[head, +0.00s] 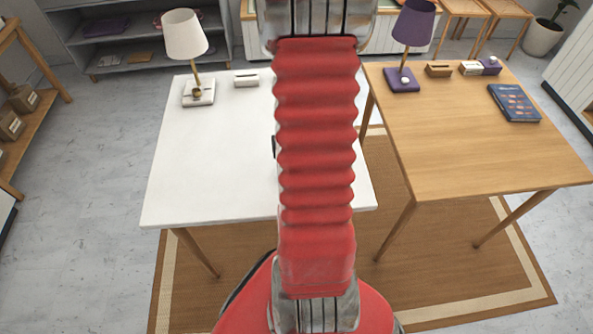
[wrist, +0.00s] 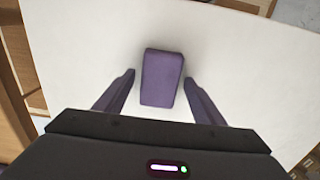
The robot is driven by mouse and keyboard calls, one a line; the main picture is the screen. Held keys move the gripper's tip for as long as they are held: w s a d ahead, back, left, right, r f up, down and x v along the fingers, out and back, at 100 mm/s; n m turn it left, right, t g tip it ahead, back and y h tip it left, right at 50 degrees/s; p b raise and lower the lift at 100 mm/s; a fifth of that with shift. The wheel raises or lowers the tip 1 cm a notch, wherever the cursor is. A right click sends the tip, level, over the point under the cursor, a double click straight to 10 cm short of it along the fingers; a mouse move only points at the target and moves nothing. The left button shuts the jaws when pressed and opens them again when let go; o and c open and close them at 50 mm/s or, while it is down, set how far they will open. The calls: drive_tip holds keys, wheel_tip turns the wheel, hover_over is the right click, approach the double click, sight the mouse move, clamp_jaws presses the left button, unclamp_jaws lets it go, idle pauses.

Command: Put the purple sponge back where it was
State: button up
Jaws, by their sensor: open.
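The purple sponge (wrist: 162,70) is a small rounded block on the white table (wrist: 85,40), seen in the wrist view. My gripper (wrist: 160,77) is open, with one finger on each side of the sponge. White tabletop shows between the sponge and each finger, so neither finger seems to touch it. I cannot tell how high the fingers are above the table. In the head view my red arm covers the sponge and the gripper; the white table (head: 205,150) shows to its left.
A white lamp (head: 185,38) and a small white block (head: 246,79) stand at the white table's back. The wooden table (head: 450,130) to the right holds a purple lamp (head: 413,25), a brown block (head: 438,69), a small purple object (head: 491,66) and a blue book (head: 514,103).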

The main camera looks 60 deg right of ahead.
wheel_tip(320, 180, up, 12)
idle(0.8)
idle(0.6)
drive_tip(key=w+a+r+n+t, duration=0.1)
drive_tip(key=w+a+r+n, duration=0.1)
drive_tip(key=w+a+r, duration=0.4)
drive_tip(key=s+a+r+n+t, duration=0.1)
drive_tip(key=a+r+n, duration=0.3)
drive_tip(key=a, duration=0.8)
drive_tip(key=s+a+r+n+t, duration=0.2)
drive_tip(key=a+r, duration=0.6)
drive_tip(key=a, duration=0.5)
drive_tip(key=shift+n+t, duration=0.8)
drive_tip(key=shift+n, duration=0.1)
drive_tip(key=shift+c, duration=0.5)
